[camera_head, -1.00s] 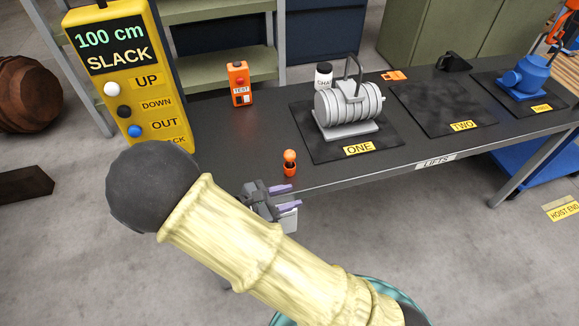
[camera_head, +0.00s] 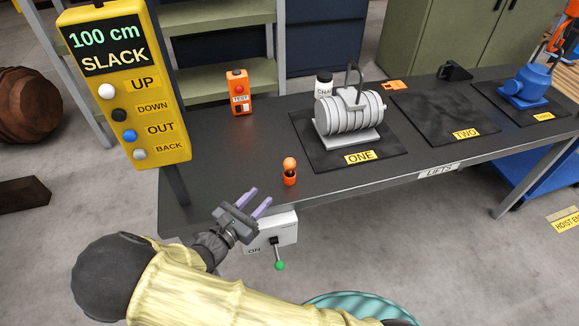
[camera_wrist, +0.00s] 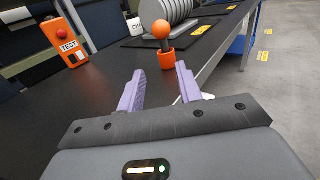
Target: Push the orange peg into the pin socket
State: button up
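The orange peg (camera_head: 290,163) has a round orange head and stands upright in a small orange pin socket (camera_head: 290,180) near the table's front edge. In the wrist view the peg's head (camera_wrist: 161,29) sits above the socket (camera_wrist: 166,56), with a dark stretch of shaft between them. My gripper (camera_head: 259,197) is open and empty, with its two purple fingers apart. It is at the table's front edge, left of and nearer than the peg. In the wrist view the peg is beyond the fingertips (camera_wrist: 160,70), roughly between them, and not touched.
A yellow control panel (camera_head: 126,85) stands at the left and an orange TEST box (camera_head: 238,93) at the back. A grey ribbed drum (camera_head: 349,113) sits on pad ONE, right of the peg. A lever box (camera_head: 286,230) with a green knob hangs below the edge.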

aim_at(288, 171)
jog(key=x, duration=0.8)
jog(key=shift+d, duration=0.15)
jog(key=shift+w, duration=0.1)
jog(key=x, duration=0.5)
jog(key=shift+s+d, duration=0.2)
jog(key=shift+d, duration=0.15)
grip_shut()
